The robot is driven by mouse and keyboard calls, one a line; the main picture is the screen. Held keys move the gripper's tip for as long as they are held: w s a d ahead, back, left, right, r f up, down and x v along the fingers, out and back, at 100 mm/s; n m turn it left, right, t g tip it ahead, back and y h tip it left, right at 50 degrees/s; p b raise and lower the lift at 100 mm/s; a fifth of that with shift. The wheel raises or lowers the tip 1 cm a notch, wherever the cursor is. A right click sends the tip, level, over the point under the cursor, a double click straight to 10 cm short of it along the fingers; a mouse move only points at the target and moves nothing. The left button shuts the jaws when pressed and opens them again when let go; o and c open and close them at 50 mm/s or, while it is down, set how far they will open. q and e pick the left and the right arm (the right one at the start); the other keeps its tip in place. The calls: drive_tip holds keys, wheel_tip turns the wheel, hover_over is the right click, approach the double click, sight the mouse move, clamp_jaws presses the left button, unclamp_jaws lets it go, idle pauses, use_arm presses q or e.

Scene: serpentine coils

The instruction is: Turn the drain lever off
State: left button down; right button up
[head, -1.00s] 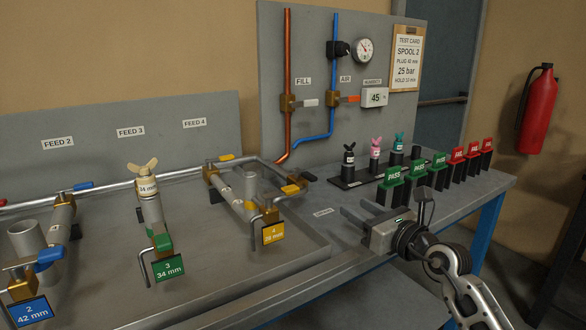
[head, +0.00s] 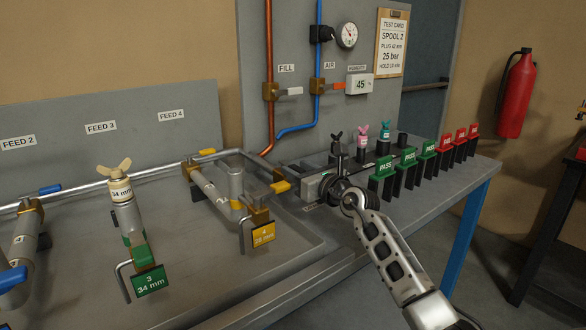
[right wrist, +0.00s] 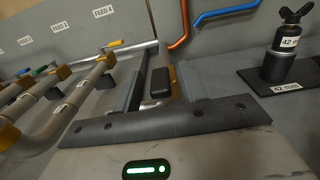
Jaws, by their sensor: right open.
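No label reading "drain" is legible, so I cannot tell which lever is the drain one. Spool 4 carries a yellow lever (head: 281,187) at its near right end and another yellow lever (head: 207,152) at the back. My right gripper (head: 300,181) is open, just right of the near yellow lever, above the bench; contact cannot be told. In the right wrist view a dark block (right wrist: 160,83) shows between the open fingers; what it belongs to is unclear. My left gripper is out of view.
The grey panel behind has a FILL lever (head: 290,91) and an orange AIR lever (head: 333,86). Black, pink and teal plugs (head: 362,139) stand right of my gripper, with green PASS blocks (head: 383,170) nearer. Spool 3 (head: 125,215) stands left.

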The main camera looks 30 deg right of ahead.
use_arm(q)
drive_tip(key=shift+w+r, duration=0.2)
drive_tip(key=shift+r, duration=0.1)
use_arm(e)
drive_tip(key=shift+w+a, duration=0.1)
drive_tip(key=shift+w, duration=1.2)
